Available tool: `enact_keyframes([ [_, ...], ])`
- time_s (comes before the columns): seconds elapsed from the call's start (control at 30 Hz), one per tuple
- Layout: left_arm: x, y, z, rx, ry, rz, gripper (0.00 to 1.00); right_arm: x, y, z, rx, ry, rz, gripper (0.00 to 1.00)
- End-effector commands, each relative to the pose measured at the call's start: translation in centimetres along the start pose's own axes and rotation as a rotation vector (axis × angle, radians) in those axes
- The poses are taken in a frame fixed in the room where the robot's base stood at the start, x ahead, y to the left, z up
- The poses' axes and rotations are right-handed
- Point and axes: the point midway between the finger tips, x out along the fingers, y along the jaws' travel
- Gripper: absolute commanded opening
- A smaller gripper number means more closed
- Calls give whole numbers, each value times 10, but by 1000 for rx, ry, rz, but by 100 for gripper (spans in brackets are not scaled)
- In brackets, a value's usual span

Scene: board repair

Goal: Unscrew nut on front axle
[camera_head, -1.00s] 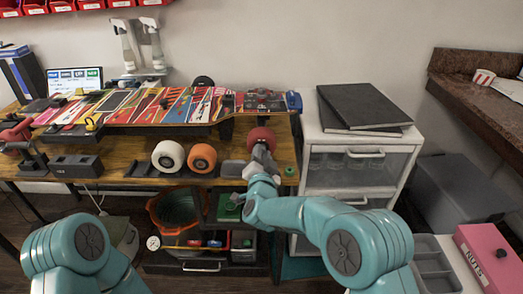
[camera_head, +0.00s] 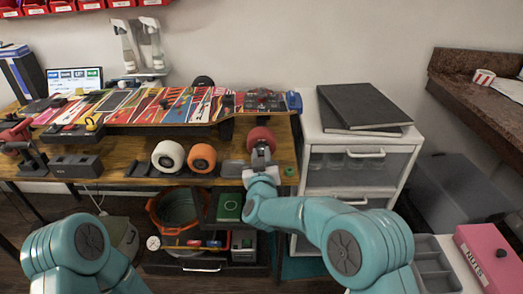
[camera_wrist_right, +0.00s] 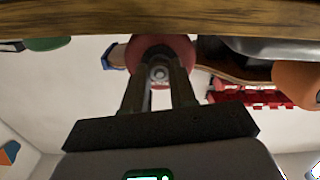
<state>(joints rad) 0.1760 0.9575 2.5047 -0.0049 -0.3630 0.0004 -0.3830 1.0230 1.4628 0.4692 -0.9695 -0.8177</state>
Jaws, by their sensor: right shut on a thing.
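The skateboard (camera_head: 170,105) with a colourful striped deck lies upside-down or raised along the workbench; I cannot tell which. A red wheel (camera_head: 262,135) sits at its right front, and it also shows in the right wrist view (camera_wrist_right: 160,47). The nut (camera_wrist_right: 159,73) is a small grey piece at the wheel's centre. My right gripper (camera_head: 261,157) points at the wheel's outer face; in the wrist view its fingers (camera_wrist_right: 160,84) are shut on the nut, one on each side. My left arm shows at lower left, but its gripper is out of view.
A white wheel (camera_head: 168,156) and an orange wheel (camera_head: 202,158) stand left of the red wheel. A white drawer cabinet (camera_head: 345,180) stands right of the workbench (camera_head: 130,170). A pink box (camera_head: 487,255) is at lower right.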

Motion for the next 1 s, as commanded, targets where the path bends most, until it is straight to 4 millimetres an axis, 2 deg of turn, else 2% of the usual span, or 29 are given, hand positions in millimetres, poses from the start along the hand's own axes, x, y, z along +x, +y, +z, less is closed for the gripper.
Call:
enact_keyframes([
  [0.1, 0, 0, 0, 0, 0, 0, 43, 0, 0, -1, -100, 1, -1, 0],
  [0.43, 0, 0, 0, 0, 0, 0, 43, 0, 0, -1, -138, 2, -1, 0],
  [0.73, 0, 0, 0, 0, 0, 0, 43, -1, 0, -1, -561, 1, -1, 0],
  [1.0, 0, 0, 0, 0, 0, 0, 43, -1, 0, -1, -615, 1, -1, 0],
])
